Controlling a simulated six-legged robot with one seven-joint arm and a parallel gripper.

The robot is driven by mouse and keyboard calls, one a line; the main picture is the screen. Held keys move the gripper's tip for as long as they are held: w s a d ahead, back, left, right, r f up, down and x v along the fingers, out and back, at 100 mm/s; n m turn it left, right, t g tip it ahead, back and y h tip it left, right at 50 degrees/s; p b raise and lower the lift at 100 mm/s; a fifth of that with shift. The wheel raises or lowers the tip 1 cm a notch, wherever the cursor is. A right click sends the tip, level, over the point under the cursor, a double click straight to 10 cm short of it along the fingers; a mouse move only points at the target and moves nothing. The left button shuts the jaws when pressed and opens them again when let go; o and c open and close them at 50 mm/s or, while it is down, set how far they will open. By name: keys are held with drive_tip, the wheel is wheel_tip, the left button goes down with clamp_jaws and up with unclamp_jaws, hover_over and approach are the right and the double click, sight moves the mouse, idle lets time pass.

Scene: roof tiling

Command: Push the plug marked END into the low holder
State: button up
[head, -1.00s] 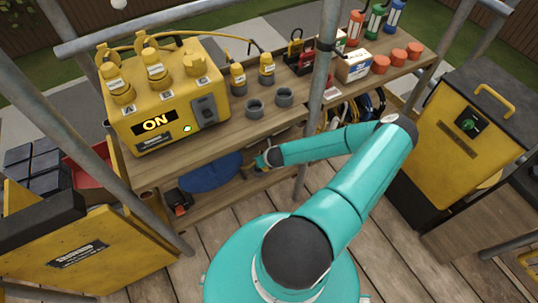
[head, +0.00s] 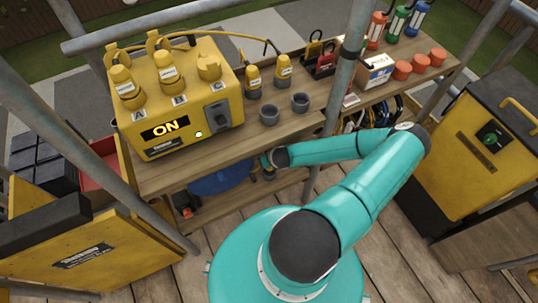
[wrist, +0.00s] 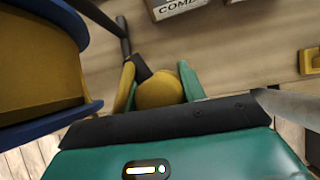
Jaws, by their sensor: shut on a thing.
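I cannot make out the low holder for certain. Two grey cup holders (head: 269,115) stand empty on the bench top; two yellow plugs (head: 283,68) stand behind them.
A yellow box (head: 190,110) showing ON stands on the bench. A blue reel (head: 222,178) lies on the lower shelf; a blue and yellow reel (wrist: 60,60) is close left of my gripper in the wrist view. A grey scaffold pole (head: 336,100) rises right of my gripper.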

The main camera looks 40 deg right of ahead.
drive_tip(key=shift+s+a+f, duration=0.15)
drive_tip(key=shift+f, duration=2.05)
drive_tip(key=shift+f, duration=0.65)
drive_tip(key=o, duration=0.8)
drive_tip(key=shift+r, duration=0.1)
drive_tip(key=v, duration=1)
drive_tip(key=shift+s+r, duration=0.15)
drive_tip(key=shift+r, duration=0.15)
drive_tip(key=shift+s, duration=0.1)
